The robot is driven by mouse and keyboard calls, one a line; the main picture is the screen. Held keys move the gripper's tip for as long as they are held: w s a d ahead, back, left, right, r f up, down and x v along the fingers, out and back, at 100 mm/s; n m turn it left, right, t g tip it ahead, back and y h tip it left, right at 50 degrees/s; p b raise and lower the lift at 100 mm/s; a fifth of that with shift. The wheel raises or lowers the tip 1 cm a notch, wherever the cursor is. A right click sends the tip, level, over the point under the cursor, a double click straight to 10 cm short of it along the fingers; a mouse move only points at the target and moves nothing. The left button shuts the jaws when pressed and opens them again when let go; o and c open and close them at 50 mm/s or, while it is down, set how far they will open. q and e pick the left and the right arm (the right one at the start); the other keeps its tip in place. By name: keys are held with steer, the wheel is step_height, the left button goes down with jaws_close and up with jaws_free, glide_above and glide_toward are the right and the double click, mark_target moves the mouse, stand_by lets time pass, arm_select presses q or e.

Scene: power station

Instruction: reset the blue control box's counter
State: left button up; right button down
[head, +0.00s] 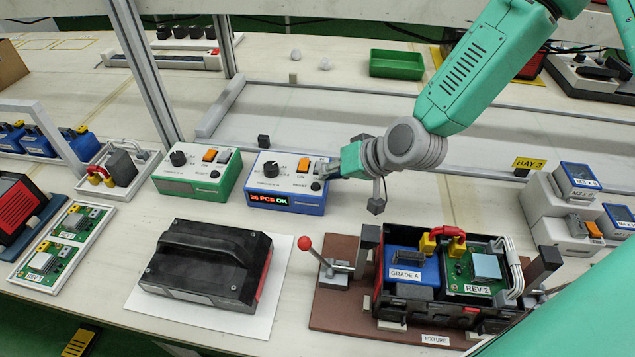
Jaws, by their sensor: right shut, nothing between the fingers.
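The blue control box (287,207) stands on the bench in the middle of the head view. Its white sloped panel has a black knob (271,167), an orange switch (303,165), a grey switch beside it and a small black button (315,186) at the right. My left gripper is not in view.
A green control box (197,186) stands close on the left. In front are a black case (205,263) on a white sheet and a brown fixture (333,304) with a red-knobbed lever. Labelled blue-topped boxes (578,180) stand at right. A small black cube lies behind the box.

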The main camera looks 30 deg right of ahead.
mark_target(317, 184)
steer(key=shift+d+f, duration=0.15)
steer(key=shift+a, duration=1.3)
steer(key=shift+d, duration=0.6)
steer(key=shift+d+r, duration=0.25)
steer(key=shift+r, duration=0.05)
steer(key=shift+a+r+p, duration=0.15)
steer(key=shift+r+p, duration=0.15)
steer(key=shift+p, duration=0.2)
steer(key=shift+a+r, duration=0.2)
steer(key=shift+a, duration=0.05)
steer(key=shift+a+r, duration=0.1)
steer(key=shift+a, duration=0.5)
steer(key=shift+d+r+p, duration=0.3)
steer(key=shift+d+p, duration=0.05)
steer(key=shift+p, duration=0.1)
step_height(317, 184, up, 4)
steer(key=p, duration=0.3)
steer(key=shift+r+p, duration=0.15)
steer(key=shift+p, duration=0.25)
steer(key=shift+a+r, duration=0.15)
steer(key=shift+a, duration=0.1)
steer(key=shift+d+f, duration=0.2)
steer(key=shift+d, duration=0.3)
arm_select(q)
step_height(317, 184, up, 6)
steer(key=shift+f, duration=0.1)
